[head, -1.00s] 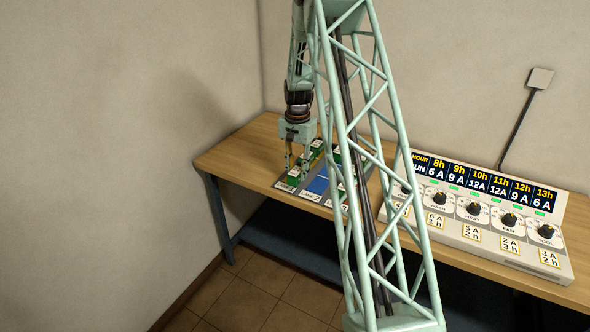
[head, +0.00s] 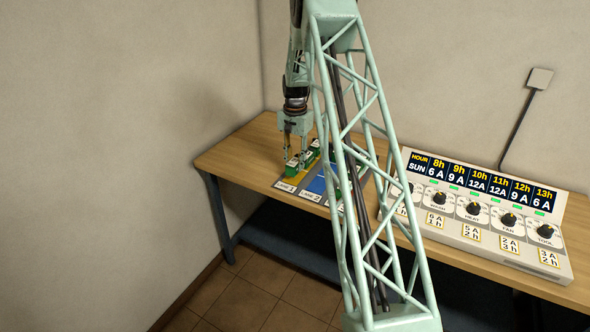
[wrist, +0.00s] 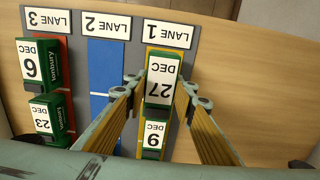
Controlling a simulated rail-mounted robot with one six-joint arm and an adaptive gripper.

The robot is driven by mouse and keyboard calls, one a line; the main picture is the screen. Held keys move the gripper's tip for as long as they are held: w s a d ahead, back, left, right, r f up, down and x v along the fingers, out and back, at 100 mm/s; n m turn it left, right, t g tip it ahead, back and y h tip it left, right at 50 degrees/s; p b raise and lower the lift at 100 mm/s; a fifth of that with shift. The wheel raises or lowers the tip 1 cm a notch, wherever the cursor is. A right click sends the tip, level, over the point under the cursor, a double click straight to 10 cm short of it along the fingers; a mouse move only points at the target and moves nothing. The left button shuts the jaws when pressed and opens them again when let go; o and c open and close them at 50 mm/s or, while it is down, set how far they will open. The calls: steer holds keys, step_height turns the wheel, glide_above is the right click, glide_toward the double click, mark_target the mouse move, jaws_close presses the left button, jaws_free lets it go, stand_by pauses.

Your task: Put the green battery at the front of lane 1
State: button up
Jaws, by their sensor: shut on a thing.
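A green battery with a white "DEC 27" label (wrist: 160,80) is between the two fingers of my gripper (wrist: 160,100). My gripper is shut on it over the yellow strip of lane 1 (wrist: 148,50). In the head view the held battery (head: 292,169) looks raised above the strip, near its front end by the lane 1 sign (head: 286,187). Its larger look in the wrist view also suggests it is raised. A second green battery, with a one-digit DEC label (wrist: 152,142), stands farther back in lane 1, partly hidden by the held one.
Lane 2 (wrist: 106,65) is a blue strip, bare where it shows. Lane 3 holds two green batteries (wrist: 40,65) (wrist: 48,118) on red. A control panel with knobs (head: 480,215) stands right on the wooden table (head: 240,155). My lattice arm hides part of the lanes.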

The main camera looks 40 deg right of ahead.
mark_target(295, 160)
steer(key=shift+w+d, duration=0.15)
steer(key=shift+w, duration=0.05)
steer(key=shift+w+f, duration=0.1)
steer(key=shift+f, duration=1.65)
steer(key=shift+f, duration=0.1)
steer(key=o, duration=1.2)
steer(key=shift+c, duration=0.2)
step_height(295, 160, up, 12)
steer(key=shift+r, duration=0.1)
